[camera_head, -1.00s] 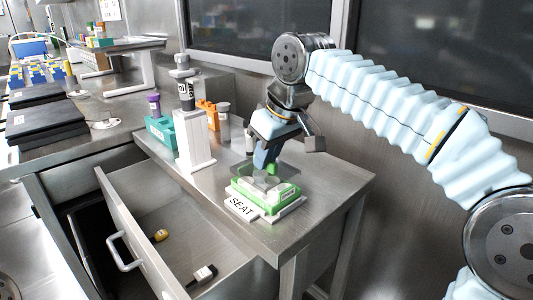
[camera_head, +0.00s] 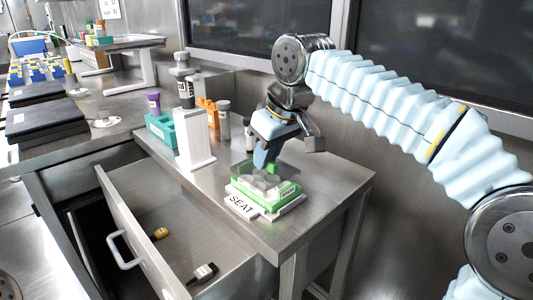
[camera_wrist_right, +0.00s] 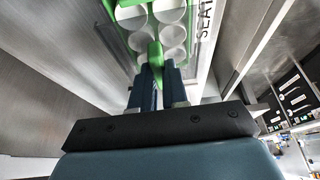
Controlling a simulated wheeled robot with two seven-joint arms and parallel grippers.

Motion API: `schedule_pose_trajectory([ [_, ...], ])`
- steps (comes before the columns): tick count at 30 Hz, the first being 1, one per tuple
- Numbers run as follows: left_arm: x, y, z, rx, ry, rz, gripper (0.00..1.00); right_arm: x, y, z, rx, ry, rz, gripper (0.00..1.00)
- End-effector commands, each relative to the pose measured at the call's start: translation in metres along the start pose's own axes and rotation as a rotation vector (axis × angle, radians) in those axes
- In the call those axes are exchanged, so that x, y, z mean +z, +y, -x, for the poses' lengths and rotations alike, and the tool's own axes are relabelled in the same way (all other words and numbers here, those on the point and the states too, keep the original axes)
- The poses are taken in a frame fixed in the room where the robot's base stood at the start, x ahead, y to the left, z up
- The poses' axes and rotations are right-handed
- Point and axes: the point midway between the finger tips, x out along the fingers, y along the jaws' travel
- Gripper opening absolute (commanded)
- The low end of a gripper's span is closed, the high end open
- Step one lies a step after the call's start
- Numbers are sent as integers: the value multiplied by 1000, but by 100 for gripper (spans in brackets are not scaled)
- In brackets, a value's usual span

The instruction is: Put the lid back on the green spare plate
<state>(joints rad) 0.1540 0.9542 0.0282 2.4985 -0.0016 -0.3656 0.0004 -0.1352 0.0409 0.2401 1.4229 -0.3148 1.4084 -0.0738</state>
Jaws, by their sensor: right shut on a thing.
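The green spare plate (camera_head: 283,199) sits on a white holder marked SEAT (camera_head: 240,206), near the front right of the steel bench. A clear lid (camera_head: 246,170) shows just over the plate; whether it is fully seated or slightly tilted is hard to tell. My right gripper (camera_head: 262,165) points down over the plate and is shut on the lid. In the right wrist view, its fingers (camera_wrist_right: 156,75) close on a green grip part (camera_wrist_right: 155,54) of the lid, with the round wells (camera_wrist_right: 172,36) behind it. My left gripper is out of view.
A white upright block (camera_head: 193,140), a teal rack (camera_head: 160,128) and several bottles stand behind and left of the plate. An open drawer (camera_head: 150,220) lies in front, holding small yellow and black items. Bare bench lies right of the plate.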

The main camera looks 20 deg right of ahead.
Motion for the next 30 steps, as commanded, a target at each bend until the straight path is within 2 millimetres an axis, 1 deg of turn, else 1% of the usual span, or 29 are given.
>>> schedule_pose_trajectory([
  [30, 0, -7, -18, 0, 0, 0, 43, 10, 0, -25, 0, 0, 0, 0],
])
